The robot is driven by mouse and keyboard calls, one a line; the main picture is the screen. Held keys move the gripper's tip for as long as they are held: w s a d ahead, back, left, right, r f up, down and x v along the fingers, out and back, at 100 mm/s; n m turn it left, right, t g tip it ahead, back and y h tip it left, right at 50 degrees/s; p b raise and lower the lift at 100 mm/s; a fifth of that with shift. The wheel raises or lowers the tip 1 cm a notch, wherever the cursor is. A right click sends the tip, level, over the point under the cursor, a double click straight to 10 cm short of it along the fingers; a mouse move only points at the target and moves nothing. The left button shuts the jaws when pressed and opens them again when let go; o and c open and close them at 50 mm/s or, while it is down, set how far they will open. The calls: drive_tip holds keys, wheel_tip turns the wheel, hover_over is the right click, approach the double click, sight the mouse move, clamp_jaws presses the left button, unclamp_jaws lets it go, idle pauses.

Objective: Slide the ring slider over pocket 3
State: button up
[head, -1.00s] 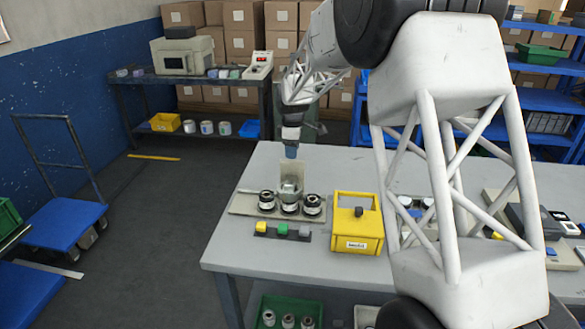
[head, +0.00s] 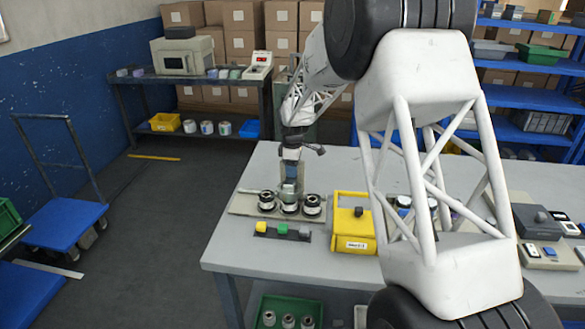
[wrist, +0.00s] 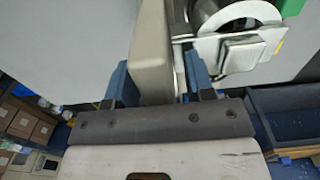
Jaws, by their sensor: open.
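A beige fixture plate (head: 244,204) on the table carries a row of three dark, round pocket-like units: left (head: 267,200), middle (head: 289,206) and right (head: 312,204). No pocket number is legible. My gripper (head: 291,184) is low over the middle unit, pointing down, and partly hides it. In the wrist view its blue fingers (wrist: 157,78) are apart, with a beige upright plate (wrist: 152,45) between them. A pale ring-shaped part (wrist: 235,18) with a grey block (wrist: 242,52), possibly the ring slider, is right of the right finger. Contact cannot be told.
My arm hides part of the table's right side. The table's left front is clear.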

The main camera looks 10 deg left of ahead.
clamp_jaws()
drive_tip(key=d, duration=0.8)
drive_tip(key=shift+d, duration=0.3)
unclamp_jaws()
drive_tip(key=shift+r, duration=0.15)
wheel_tip(320, 180, up, 8)
drive_tip(key=shift+f, duration=0.25)
idle(0.4)
